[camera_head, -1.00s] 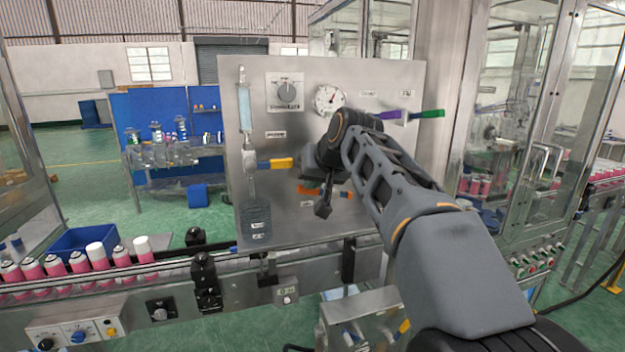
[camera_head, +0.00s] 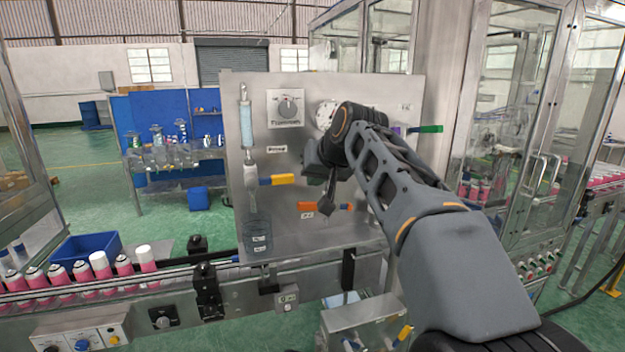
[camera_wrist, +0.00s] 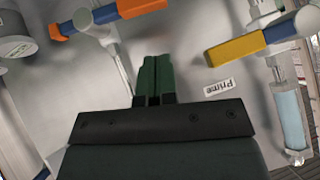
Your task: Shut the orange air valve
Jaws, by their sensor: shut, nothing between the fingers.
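The orange air valve (camera_head: 308,206) is on the lower middle of the steel panel. Its handle lies about level, with orange also at the far end (camera_head: 349,206); my gripper hides part of the middle. In the wrist view the valve (camera_wrist: 140,8) is at the top left, an orange grip on a blue bar with a second orange end. My gripper (camera_head: 326,209) points down in front of the panel, close to the valve in the picture; whether it touches cannot be told. In the wrist view its dark green fingers (camera_wrist: 155,60) are together, empty and apart from the handle.
A yellow-handled valve (camera_head: 277,180) sits up and left, also in the wrist view (camera_wrist: 235,48) beside the "Prime" label (camera_wrist: 218,88). A knob (camera_head: 288,108), a gauge (camera_head: 325,113) partly behind my arm and a green handle (camera_head: 426,129) are above. Pink cans (camera_head: 80,271) stand left.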

